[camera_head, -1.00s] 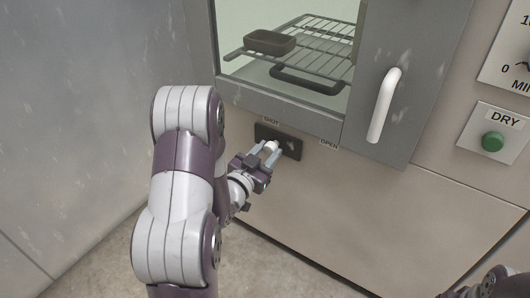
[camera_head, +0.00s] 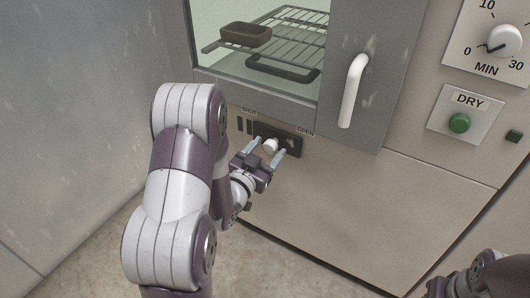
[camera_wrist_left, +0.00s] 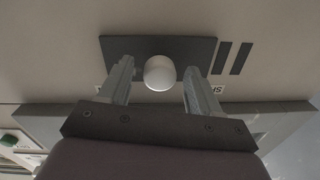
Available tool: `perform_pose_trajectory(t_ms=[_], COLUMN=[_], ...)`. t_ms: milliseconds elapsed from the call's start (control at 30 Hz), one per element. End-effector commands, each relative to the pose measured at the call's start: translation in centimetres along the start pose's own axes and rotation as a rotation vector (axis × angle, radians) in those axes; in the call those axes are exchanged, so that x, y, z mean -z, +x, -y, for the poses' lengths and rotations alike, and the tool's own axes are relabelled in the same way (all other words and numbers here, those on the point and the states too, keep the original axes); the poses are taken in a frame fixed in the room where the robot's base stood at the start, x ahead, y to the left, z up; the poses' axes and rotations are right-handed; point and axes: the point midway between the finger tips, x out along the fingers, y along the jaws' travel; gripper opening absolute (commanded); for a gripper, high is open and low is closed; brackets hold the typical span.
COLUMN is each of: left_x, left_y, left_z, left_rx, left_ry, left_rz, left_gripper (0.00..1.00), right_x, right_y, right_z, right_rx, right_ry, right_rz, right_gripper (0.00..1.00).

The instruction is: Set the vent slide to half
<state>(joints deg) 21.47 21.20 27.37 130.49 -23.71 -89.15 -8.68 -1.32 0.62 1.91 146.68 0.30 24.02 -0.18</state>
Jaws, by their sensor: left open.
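The vent slide is a dark plate (camera_head: 291,145) with a round white knob (camera_head: 270,146), on the panel below the oven window. Its left end is just right of the SHUT label and its right end is below the OPEN label. Two dark vent slots (camera_head: 240,124) show uncovered left of it. In the left wrist view the plate (camera_wrist_left: 190,47) and knob (camera_wrist_left: 159,72) are seen turned around, with slots (camera_wrist_left: 234,57) at the right. My left gripper (camera_head: 266,147) is open, with one finger on each side of the knob and gaps between.
The grey door with a white handle (camera_head: 353,90) is above right of the slide. Behind the glass, a dark dish (camera_head: 246,34) sits on a wire rack. A timer dial (camera_head: 503,40) and green DRY button (camera_head: 459,123) are at right.

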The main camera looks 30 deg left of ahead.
Motion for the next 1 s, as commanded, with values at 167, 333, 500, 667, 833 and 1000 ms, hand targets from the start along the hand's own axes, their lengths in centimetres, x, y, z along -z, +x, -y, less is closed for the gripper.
perform_pose_trajectory(t_ms=[167, 333, 500, 667, 833, 1000], left_x=[0.3, 0.3, 0.2, 0.0, 0.0, 0.0], left_y=[-1.9, -6.4, -10.5, -12.4, -12.7, -12.7], left_z=[0.1, 0.2, 0.2, 0.1, 0.0, 0.0], left_rx=[0.002, 0.006, 0.007, 0.003, 0.0, 0.0], left_ry=[-0.001, -0.003, -0.004, -0.001, 0.0, 0.0], left_rz=[0.003, 0.006, 0.002, 0.002, 0.0, 0.0], left_gripper=[0.63, 0.63, 0.63, 0.63, 0.63, 0.63], right_x=[0.1, 0.3, 0.4, 0.4, 0.4, 0.4], right_y=[-0.9, -2.3, -3.1, -3.3, -3.2, -3.2], right_z=[0.0, 0.0, 0.0, 0.0, 0.0, 0.0], right_rx=[0.0, 0.0, 0.0, 0.0, 0.0, 0.0], right_ry=[0.0, 0.0, 0.0, 0.0, 0.0, 0.0], right_rz=[0.0, 0.0, 0.0, 0.0, 0.0, 0.0], right_gripper=[0.43, 0.43, 0.43, 0.43, 0.43, 0.43])
